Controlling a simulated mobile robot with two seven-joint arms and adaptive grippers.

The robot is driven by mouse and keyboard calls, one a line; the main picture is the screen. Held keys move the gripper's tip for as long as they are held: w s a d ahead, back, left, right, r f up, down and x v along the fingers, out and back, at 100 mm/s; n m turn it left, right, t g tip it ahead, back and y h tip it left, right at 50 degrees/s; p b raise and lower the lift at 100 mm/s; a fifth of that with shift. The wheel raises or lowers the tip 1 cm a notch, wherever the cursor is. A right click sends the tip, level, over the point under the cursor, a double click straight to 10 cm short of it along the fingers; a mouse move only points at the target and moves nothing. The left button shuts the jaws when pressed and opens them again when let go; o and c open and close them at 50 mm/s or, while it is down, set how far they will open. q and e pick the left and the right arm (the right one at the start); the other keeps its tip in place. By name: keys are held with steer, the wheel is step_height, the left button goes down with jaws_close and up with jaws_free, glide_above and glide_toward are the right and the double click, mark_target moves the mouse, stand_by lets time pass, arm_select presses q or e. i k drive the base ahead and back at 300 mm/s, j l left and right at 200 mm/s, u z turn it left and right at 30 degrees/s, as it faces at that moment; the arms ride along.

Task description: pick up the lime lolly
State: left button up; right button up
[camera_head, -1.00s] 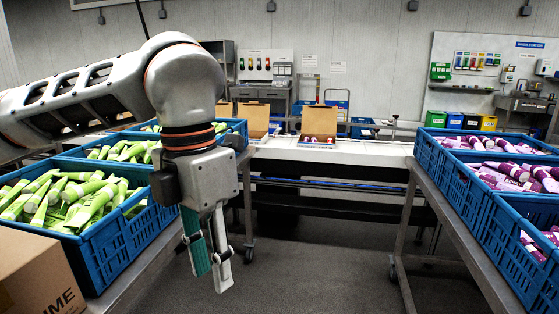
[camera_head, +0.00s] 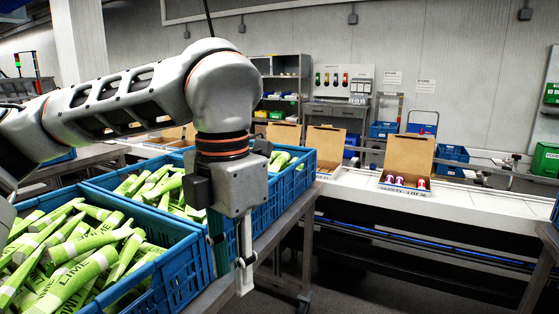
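Several lime lollies (camera_head: 75,265), green tubes with white parts, lie in a loose heap in the near blue crate (camera_head: 182,262) at the lower left. More green lollies (camera_head: 155,187) lie in the blue crate behind it. My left gripper (camera_head: 230,284) hangs pointing down just right of the near crate's right wall, outside the crate. Its two fingers show, one green and one pale, with a gap between them and nothing visible held. My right gripper is not in view.
Open cardboard boxes (camera_head: 408,160) stand on the white conveyor (camera_head: 350,190) at the back; one holds purple and red items. A table edge (camera_head: 285,222) runs beside the crates. The floor between the table and conveyor looks clear.

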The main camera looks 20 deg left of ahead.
mark_target(284, 158)
steer(key=i+u, duration=0.1)
steer(key=i, duration=0.4)
steer(key=i+u, duration=0.15)
steer(key=i, duration=0.3)
steer(key=i+l+u, duration=0.1)
steer(key=i, duration=0.4)
steer(key=i+l+u, duration=0.15)
steer(key=i, duration=0.3)
steer(key=i+l+u, duration=0.1)
steer(key=i+l, duration=0.15)
steer(key=i, duration=0.2)
steer(key=i+l+u, duration=0.1)
steer(key=i+l, duration=0.15)
steer(key=i, duration=0.2)
